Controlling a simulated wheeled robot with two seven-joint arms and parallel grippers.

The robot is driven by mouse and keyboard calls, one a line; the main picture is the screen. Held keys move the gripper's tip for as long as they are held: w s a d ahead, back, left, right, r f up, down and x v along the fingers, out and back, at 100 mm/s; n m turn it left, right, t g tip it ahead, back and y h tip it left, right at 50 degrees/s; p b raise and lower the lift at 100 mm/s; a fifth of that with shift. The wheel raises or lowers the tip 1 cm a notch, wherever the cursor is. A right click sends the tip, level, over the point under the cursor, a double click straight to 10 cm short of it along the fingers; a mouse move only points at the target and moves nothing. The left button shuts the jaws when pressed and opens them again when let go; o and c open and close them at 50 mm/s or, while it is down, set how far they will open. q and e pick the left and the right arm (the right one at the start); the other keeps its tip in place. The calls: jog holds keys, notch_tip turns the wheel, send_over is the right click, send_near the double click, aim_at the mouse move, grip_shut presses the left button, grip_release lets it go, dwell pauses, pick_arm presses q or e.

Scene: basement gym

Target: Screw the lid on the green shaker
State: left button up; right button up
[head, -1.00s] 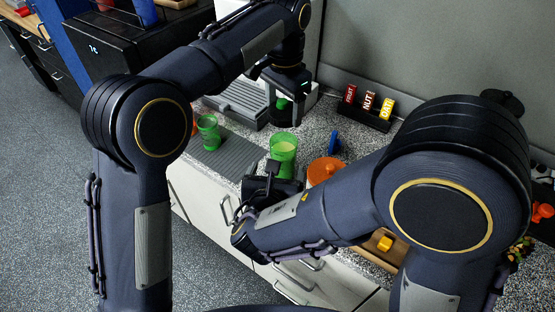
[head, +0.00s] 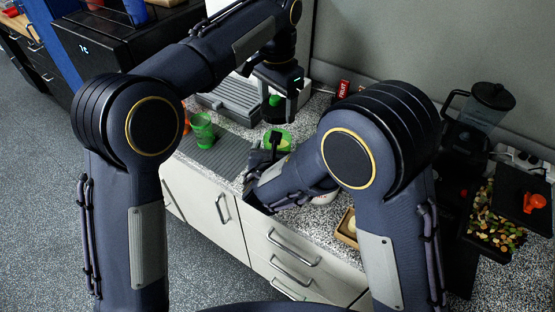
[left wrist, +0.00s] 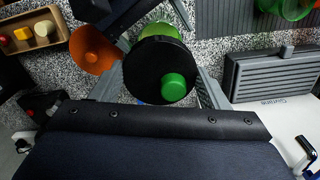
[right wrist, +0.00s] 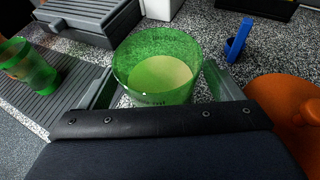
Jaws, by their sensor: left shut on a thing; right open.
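The green shaker (head: 284,144) stands upright on the counter, with pale yellow contents visible in the right wrist view (right wrist: 150,75). My right gripper (right wrist: 158,88) is open, its fingers on either side of the shaker; contact is unclear. My left gripper (head: 277,103) is shut on the black lid (left wrist: 150,72) with a green cap (left wrist: 173,87). The lid is held above the shaker, apart from its rim. In the left wrist view the lid hides most of the shaker, which shows beyond its edge.
Another green cup (head: 203,131) stands on the grey ribbed mat (head: 225,152) to the left. A wooden tray (left wrist: 32,35) and a blender (head: 482,105) are further right.

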jog(key=shift+w+f, duration=0.15)
jog(key=shift+w, duration=0.25)
jog(key=c, duration=1.5)
pick_arm(q)
jog(key=shift+f, duration=2.5)
jog(key=shift+f, duration=0.1)
jog(key=shift+f, duration=0.75)
jog(key=shift+f, duration=0.6)
jog(key=o, duration=0.7)
pick_arm(e)
grip_shut()
pick_arm(q)
jog(key=shift+o, duration=1.3)
jog(key=shift+s, duration=0.1)
